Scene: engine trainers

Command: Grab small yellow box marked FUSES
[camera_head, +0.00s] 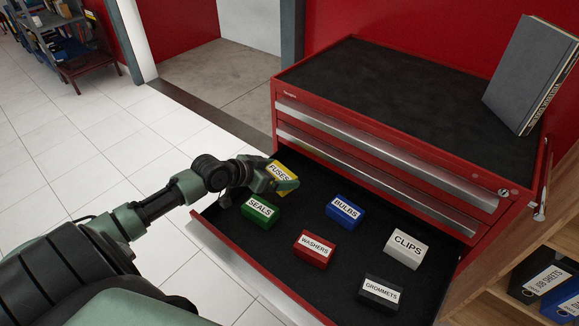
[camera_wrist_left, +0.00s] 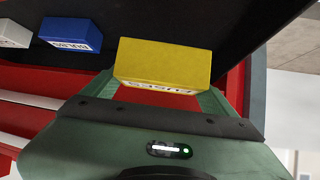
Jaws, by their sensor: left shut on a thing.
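The small yellow box marked FUSES (camera_head: 281,174) is at the far left corner of the open drawer in the head view. My left gripper (camera_head: 284,184) is shut on it, with a finger over the box's near side. In the left wrist view the yellow box (camera_wrist_left: 165,62) sits between the two green fingertips (camera_wrist_left: 165,88), its label partly hidden at the lower edge. I cannot tell whether the box is lifted off the drawer floor. My right gripper is not in view.
The open drawer (camera_head: 290,230) also holds a green SEALS box (camera_head: 260,210) close to my gripper, a blue BULBS box (camera_head: 345,211), a red WASHERS box (camera_head: 314,249), a white CLIPS box (camera_head: 406,247) and a black GROMMETS box (camera_head: 380,291). A book (camera_head: 530,75) stands on the red cabinet (camera_head: 400,95).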

